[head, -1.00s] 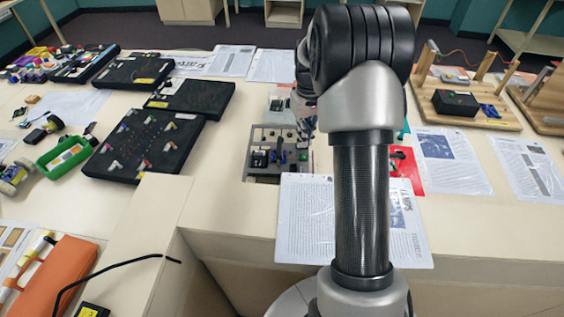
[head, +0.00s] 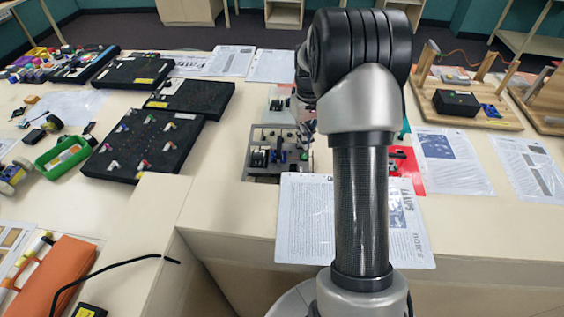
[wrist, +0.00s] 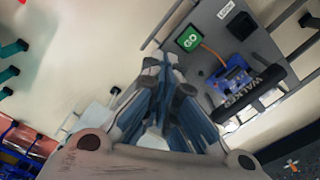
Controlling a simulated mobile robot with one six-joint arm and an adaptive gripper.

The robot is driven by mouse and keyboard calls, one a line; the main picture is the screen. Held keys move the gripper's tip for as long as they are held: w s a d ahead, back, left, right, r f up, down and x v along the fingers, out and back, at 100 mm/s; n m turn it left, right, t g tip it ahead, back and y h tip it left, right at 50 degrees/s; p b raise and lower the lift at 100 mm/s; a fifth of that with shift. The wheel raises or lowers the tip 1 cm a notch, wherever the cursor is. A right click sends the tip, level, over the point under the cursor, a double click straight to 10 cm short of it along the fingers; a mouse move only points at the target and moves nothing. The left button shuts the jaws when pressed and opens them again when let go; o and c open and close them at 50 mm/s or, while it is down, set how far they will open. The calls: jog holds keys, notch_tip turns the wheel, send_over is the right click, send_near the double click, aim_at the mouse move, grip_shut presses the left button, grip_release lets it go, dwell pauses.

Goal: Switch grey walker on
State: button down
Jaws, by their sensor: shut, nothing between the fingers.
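The grey walker (head: 263,136) stands near the front edge of the table in the head view, left of my arm, with dark and blue parts on its grey plate. In the wrist view its grey plate (wrist: 203,21) carries a green button marked GO (wrist: 190,39), a blue board (wrist: 232,86) and a black bar lettered WALKER (wrist: 258,86). My gripper (wrist: 164,64) is shut and empty. Its tips appear just left of and below the green button, and the height gap cannot be told. In the head view my arm mostly hides the gripper.
A printed sheet (head: 305,235) lies in front of the walker. A red item (head: 405,168) lies right of my arm. Black boards (head: 145,145) stand on the left, and a wooden stand (head: 470,115) with a black box is at the right. Bare tabletop (head: 225,170) lies left of the walker.

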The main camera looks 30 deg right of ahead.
jog(key=shift+f, duration=0.25)
jog(key=shift+r, duration=0.15)
notch_tip(320, 180, up, 7)
jog(key=p, duration=0.5)
jog(key=shift+p, duration=0.4)
